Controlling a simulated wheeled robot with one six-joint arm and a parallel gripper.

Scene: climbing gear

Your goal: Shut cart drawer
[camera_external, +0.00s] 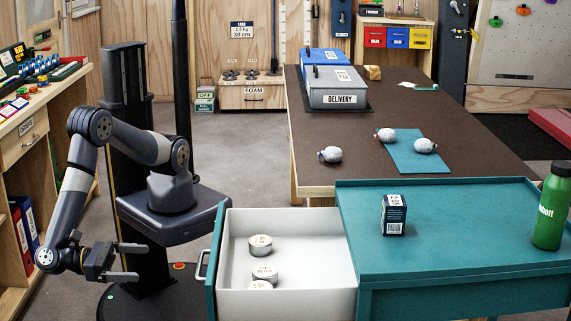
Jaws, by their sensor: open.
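The cart (450,278) is teal and stands at the front right. Its drawer (290,228) is pulled out to the left, showing white inner walls and a teal front panel (217,258) with a handle (201,268) on its outer face. Several round tins, such as one tin (260,245), sit inside the drawer. My gripper (138,262) is to the left of the drawer front, apart from the handle. Its two fingers are spread and point right toward the panel, with nothing between them.
A dark box (394,215) and a green bottle (551,207) stand on the cart top. Behind it, a brown table (445,120) holds white chalk-ball-like items, a teal mat (418,158) and a grey delivery box (338,90). A wooden bench (40,150) stands at the left.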

